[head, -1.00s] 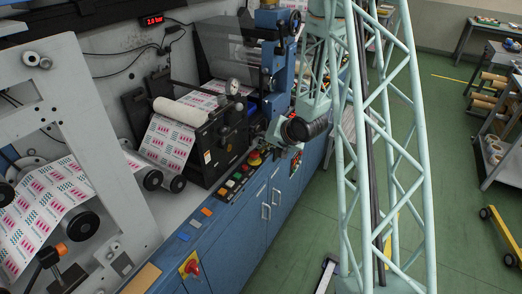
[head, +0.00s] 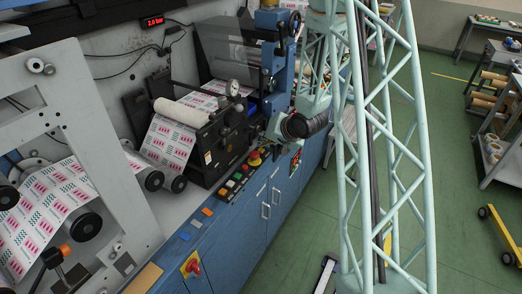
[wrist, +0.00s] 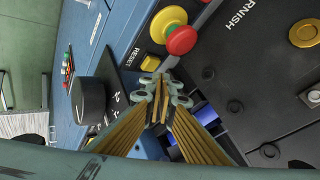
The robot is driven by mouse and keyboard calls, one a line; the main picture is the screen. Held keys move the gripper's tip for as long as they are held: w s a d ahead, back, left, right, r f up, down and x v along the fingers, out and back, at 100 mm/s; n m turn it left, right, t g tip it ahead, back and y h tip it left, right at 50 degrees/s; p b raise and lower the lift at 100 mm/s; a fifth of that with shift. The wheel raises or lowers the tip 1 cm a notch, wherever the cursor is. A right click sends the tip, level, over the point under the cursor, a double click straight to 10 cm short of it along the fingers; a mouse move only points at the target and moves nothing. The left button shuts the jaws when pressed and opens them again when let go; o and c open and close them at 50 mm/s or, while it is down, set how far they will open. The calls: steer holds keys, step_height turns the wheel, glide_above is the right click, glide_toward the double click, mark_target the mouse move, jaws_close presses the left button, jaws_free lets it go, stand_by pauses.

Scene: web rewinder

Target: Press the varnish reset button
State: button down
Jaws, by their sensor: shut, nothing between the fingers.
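The varnish reset button (wrist: 151,62) is a small yellow square next to the word RESET in the wrist view. My gripper (wrist: 163,80) is shut and empty, its fingertips just below the button in the picture. I cannot tell whether they touch it. A red mushroom button (wrist: 181,40) on a yellow ring sits just to the right of the reset button. That red button also shows in the head view (head: 254,158), beside the black printing unit. In the head view I cannot make out the reset button or my fingertips.
A black knob (wrist: 88,101) stands on the panel left of my gripper. A black plate lettered "RNISH" (wrist: 239,12) lies to the right. Several coloured buttons (head: 231,183) line the cabinet edge.

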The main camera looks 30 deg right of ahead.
steer(key=shift+r, duration=0.1)
steer(key=shift+r+p, duration=2)
steer(key=shift+r, duration=0.45)
steer(key=r, duration=0.2)
step_height(320, 180, up, 13)
steer(key=n+g+h, duration=0.1)
steer(key=n+h, duration=0.1)
glide_above(263, 150)
steer(key=s+a, duration=0.3)
steer(key=s, duration=0.3)
steer(key=s+a+r+n+g+h, duration=0.1)
steer(key=s+a+r, duration=0.2)
steer(key=s+r, duration=0.25)
steer(key=s+a+r+n+g, duration=0.1)
steer(key=s+a+r, duration=0.2)
steer(key=s+r, duration=0.25)
steer(key=s+a+r+n, duration=0.1)
steer(key=s+a, duration=0.3)
steer(key=s, duration=0.6)
steer(key=s+a+r+n+g+y+b, duration=0.1)
steer(key=s+a+r, duration=0.3)
steer(key=s, duration=0.7)
steer(key=s+a+r+n+g+y, duration=0.1)
steer(key=s+a+r, duration=0.2)
steer(key=s, duration=0.7)
steer(key=a, duration=0.2)
steer(key=shift+s+a+n, duration=0.3)
steer(key=shift+s+n, duration=0.1)
